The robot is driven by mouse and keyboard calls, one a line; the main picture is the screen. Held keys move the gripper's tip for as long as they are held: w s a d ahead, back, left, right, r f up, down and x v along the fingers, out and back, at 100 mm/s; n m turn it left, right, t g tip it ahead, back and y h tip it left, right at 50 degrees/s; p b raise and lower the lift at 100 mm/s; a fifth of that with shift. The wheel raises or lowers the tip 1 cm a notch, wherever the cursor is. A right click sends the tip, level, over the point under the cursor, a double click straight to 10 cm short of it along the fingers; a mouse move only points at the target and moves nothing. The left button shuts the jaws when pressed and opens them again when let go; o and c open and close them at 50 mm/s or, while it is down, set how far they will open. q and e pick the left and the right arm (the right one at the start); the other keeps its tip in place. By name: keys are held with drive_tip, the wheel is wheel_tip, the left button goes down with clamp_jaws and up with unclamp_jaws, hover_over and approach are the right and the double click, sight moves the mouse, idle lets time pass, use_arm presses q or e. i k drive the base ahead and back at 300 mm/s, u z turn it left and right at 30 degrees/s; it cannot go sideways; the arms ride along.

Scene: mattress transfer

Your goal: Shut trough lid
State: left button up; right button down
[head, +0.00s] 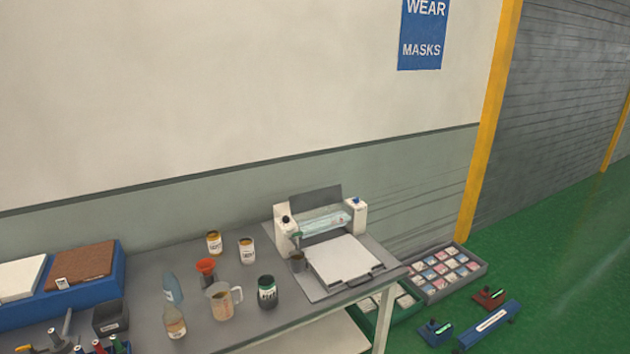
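A white machine (282,230) with a pale teal roller or trough area (325,222) stands at the right end of the grey table. A dark grey flat panel (308,202) stands raised behind the trough area, between the machine's two end blocks. It looks like the lid, standing open. A white flat plate (343,259) lies in front of the machine. Neither of my grippers is in view.
A dark green jar (267,292), a measuring jug (221,302), a red funnel (206,268), bottles and cans stand farther left on the table (150,262). Crates and tools lie on the green floor at right.

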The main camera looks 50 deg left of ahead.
sight(315, 200)
drive_tip(key=u, duration=0.4)
drive_tip(key=i, duration=1.25)
drive_tip(key=u, duration=1.8)
drive_tip(key=i, duration=0.95)
drive_tip(key=u, duration=0.95)
